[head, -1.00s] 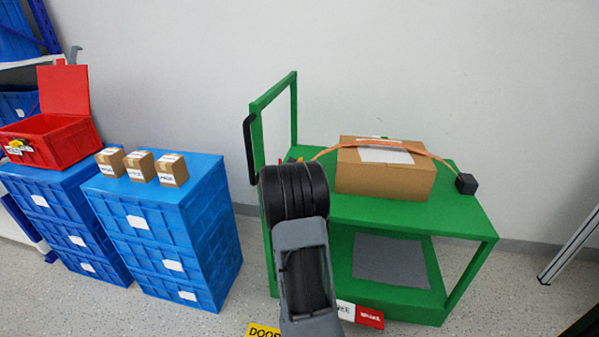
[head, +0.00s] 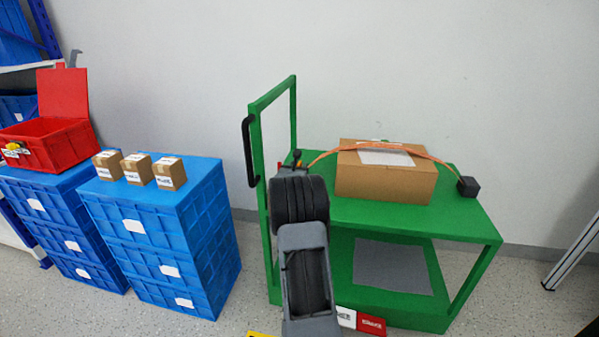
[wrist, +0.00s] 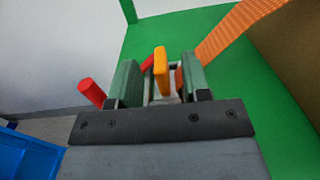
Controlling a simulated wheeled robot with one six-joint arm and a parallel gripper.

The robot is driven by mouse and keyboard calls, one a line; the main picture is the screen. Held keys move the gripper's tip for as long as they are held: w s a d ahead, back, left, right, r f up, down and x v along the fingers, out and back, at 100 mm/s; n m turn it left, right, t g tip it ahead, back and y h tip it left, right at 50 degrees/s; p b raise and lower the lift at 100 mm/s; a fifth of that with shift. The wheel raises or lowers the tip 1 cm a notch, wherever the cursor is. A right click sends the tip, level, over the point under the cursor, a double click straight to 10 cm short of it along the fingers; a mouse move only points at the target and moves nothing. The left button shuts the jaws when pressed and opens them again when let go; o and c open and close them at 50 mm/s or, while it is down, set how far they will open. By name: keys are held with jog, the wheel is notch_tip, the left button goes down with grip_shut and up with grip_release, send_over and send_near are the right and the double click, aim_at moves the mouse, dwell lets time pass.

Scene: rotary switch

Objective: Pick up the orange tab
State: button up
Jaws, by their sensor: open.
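The orange tab (wrist: 160,72) stands upright between the two green finger pads of my gripper (wrist: 159,80) in the wrist view. The gripper is open, with a gap visible on the tab's left side; contact on the right is hard to tell. A red piece (wrist: 148,62) lies just behind the tab, and a red rod (wrist: 92,92) is outside the left finger.
An orange strap (head: 330,152) runs over a cardboard box (head: 385,182) on the green trolley (head: 460,220) to a black block (head: 467,187). The trolley's upright handle frame (head: 255,135) is close to my arm's left. Blue crates (head: 165,235) stand further left.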

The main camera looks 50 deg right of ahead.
grip_shut()
jog(key=shift+r, duration=0.1)
dwell(0.4)
